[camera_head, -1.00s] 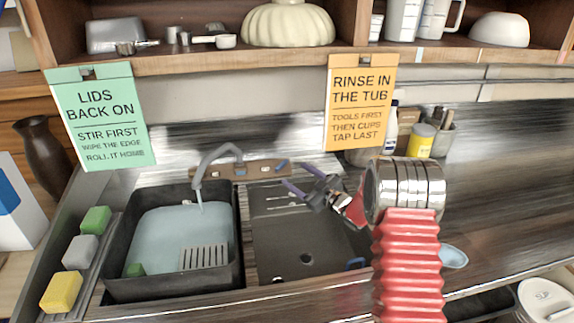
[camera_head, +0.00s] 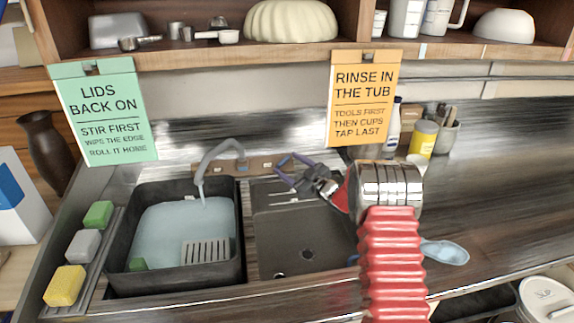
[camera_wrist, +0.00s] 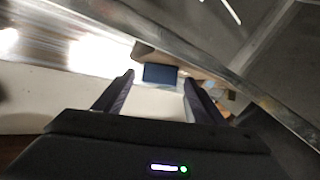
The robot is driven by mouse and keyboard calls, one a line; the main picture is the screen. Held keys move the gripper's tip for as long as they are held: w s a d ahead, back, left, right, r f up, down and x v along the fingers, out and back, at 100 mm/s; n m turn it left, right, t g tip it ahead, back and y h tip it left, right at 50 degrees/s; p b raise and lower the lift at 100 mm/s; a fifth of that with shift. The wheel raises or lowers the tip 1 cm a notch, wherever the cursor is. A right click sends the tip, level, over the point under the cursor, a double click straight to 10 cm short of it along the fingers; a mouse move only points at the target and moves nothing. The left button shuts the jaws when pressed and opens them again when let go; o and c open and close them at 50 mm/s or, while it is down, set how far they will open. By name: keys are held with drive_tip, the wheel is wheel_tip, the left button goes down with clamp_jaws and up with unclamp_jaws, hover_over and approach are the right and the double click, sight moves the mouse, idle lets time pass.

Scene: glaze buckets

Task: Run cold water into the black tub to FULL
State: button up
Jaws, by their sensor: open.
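The black tub (camera_head: 118,262) stands at the left of the sink unit. Pale blue water (camera_head: 170,225) lies in it below the rim; I see no readable FULL mark. The grey tap spout (camera_head: 205,165) arches over the tub, with a short pale streak below its end. My gripper (camera_head: 281,172) is open at this lever. In the wrist view a blue block (camera_wrist: 160,74) shows between or just beyond the fingertips; contact cannot be told.
Two hanging signs (camera_head: 105,110) (camera_head: 362,98) flank the tap.

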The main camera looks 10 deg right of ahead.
drive_tip(key=shift+w+a, duration=0.35)
drive_tip(key=shift+w, duration=0.2)
drive_tip(key=shift+c, duration=0.4)
drive_tip(key=c, duration=1)
drive_tip(key=shift+a+m+t+h, duration=0.1)
drive_tip(key=shift+m+t+h, duration=0.3)
drive_tip(key=shift+m+h, duration=0.15)
drive_tip(key=shift+s+a+f+m+t+h, duration=0.15)
drive_tip(key=shift+m+t+h, duration=0.45)
drive_tip(key=shift+m+h, duration=0.7)
drive_tip(key=shift+w+a+m+t+h, duration=0.15)
drive_tip(key=shift+m+t+h, duration=0.45)
drive_tip(key=shift+m+h, duration=0.65)
drive_tip(key=shift+s+a+m+h, duration=0.1)
drive_tip(key=shift+m+h, duration=1.1)
drive_tip(key=shift+m, duration=0.5)
drive_tip(key=shift+m+h, duration=0.3)
drive_tip(key=shift+h, duration=0.1)
